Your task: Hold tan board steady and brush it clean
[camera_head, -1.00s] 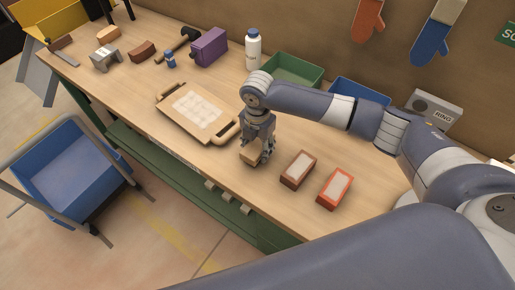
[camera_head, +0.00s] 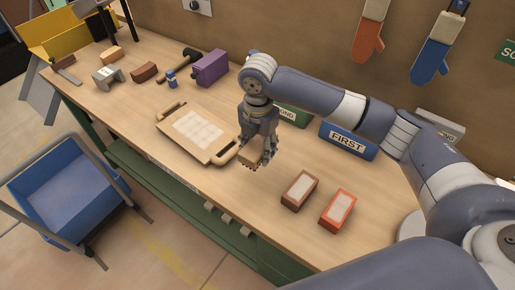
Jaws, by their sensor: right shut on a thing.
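The tan board (camera_head: 172,124) lies flat on the workbench, with a handle at each end and a pale gridded patch in its middle. My right gripper (camera_head: 256,160) points down just right of the board's near-right handle. It is shut on a small tan-brown block-like thing (camera_head: 250,158), possibly the brush, mostly covered by the fingers. Whether this thing touches the bench is unclear, and it looks apart from the board's patch. My left gripper is out of view.
Two bricks with pale tops, one brown (camera_head: 299,190) and one orange (camera_head: 338,210), lie right of the gripper. A blue bin (camera_head: 347,139) labelled FIRST and a green bin (camera_head: 293,115) stand behind. A purple box (camera_head: 210,68) and several small items occupy the far left.

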